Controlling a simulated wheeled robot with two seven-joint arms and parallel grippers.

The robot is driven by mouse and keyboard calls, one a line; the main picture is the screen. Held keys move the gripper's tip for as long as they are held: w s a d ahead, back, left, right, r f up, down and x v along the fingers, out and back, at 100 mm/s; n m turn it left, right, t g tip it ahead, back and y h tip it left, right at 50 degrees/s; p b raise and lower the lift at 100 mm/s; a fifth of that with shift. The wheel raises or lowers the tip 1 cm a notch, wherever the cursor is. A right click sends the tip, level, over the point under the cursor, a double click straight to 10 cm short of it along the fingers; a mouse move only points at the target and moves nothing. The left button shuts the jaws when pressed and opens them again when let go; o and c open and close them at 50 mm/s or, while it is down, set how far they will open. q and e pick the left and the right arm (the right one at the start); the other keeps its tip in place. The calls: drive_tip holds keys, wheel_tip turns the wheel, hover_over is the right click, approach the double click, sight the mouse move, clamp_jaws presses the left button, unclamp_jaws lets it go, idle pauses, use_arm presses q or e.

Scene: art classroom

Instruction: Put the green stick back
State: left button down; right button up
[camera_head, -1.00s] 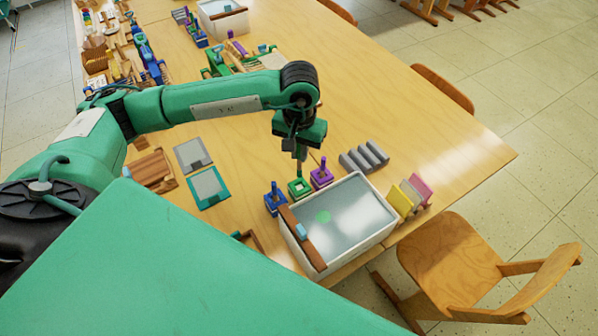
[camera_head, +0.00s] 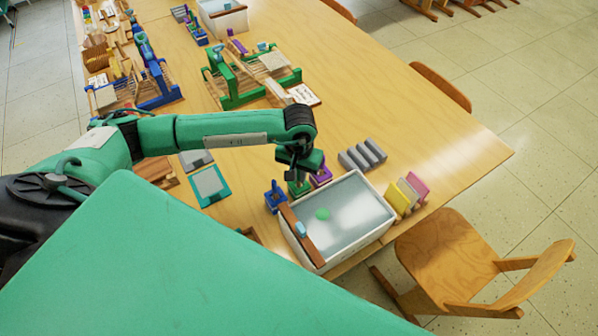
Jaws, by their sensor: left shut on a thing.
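My left gripper (camera_head: 298,174) is directly over the green holder (camera_head: 300,189) and very close to it. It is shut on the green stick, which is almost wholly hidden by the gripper. Whether the stick's lower end is in the holder cannot be told. A blue holder (camera_head: 275,198) with a blue stick upright in it stands to the left. A purple holder (camera_head: 321,177) stands to the right, partly covered by my gripper. My right gripper is not in view.
A white basin (camera_head: 375,231) with a green disc (camera_head: 322,214) inside stands just in front of the holders. A grey ridged rack (camera_head: 362,156) and coloured panels (camera_head: 408,193) are to the right. Green and grey framed plates lie left. The table's middle right is clear.

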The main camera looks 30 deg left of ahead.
use_arm(q)
drive_tip(key=shift+f, duration=0.2)
drive_tip(key=c, duration=1.5)
unclamp_jaws()
drive_tip(key=shift+r, duration=0.1)
wheel_tip(320, 180, up, 12)
drive_tip(key=shift+f+b, duration=0.25)
drive_tip(key=shift+b, duration=0.8)
drive_tip(key=shift+r, duration=0.4)
